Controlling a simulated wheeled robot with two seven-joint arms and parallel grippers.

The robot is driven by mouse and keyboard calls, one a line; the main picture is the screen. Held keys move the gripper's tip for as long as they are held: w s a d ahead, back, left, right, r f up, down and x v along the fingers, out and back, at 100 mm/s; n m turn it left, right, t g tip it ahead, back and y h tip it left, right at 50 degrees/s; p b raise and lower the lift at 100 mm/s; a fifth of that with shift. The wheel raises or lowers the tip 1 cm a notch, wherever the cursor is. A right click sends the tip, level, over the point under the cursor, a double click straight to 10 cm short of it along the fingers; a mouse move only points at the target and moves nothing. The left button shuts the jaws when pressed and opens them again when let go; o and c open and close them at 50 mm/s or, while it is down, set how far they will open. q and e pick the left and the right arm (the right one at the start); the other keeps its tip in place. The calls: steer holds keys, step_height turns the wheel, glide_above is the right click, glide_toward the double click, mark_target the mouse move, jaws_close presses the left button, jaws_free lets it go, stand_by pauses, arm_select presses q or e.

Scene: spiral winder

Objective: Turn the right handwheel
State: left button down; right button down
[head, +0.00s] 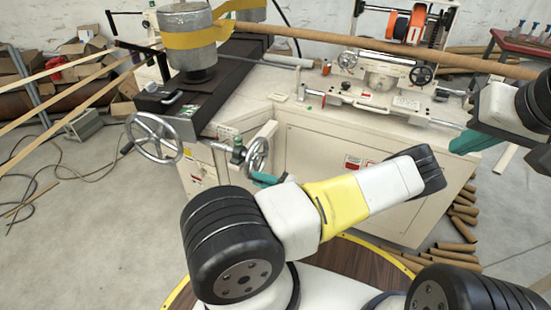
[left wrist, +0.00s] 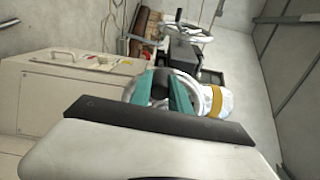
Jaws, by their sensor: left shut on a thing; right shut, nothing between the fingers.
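The right handwheel (head: 257,153), a small spoked metal wheel, sits on the front of the machine beside the larger left handwheel (head: 153,138). My left gripper (head: 264,180) is at its lower rim, its teal fingers partly hidden by my arm. In the left wrist view the teal fingers (left wrist: 163,82) are shut on a dark part of the wheel, likely its handle; the metal rim (left wrist: 131,90) shows behind them. My right gripper (head: 468,142) is shut and empty at the right, beside the machine and well away from the wheel.
The white machine cabinet (head: 310,155) stands just behind my left gripper. A long cardboard tube (head: 400,52) crosses above the machine. Cardboard tubes (head: 458,222) lie on the floor at the right. The floor (head: 90,220) at the left is mostly free, with a cable on it.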

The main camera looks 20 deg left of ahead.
arm_select(q)
steer(key=shift+w+f+n, duration=0.1)
steer(key=shift+f+n, duration=0.25)
steer(key=shift+n, duration=0.05)
steer(key=c, duration=1.2)
jaws_free()
steer(key=shift+c, duration=0.2)
steer(key=d, duration=0.7)
steer(key=shift+s+d, duration=0.3)
steer(key=shift+d, duration=0.1)
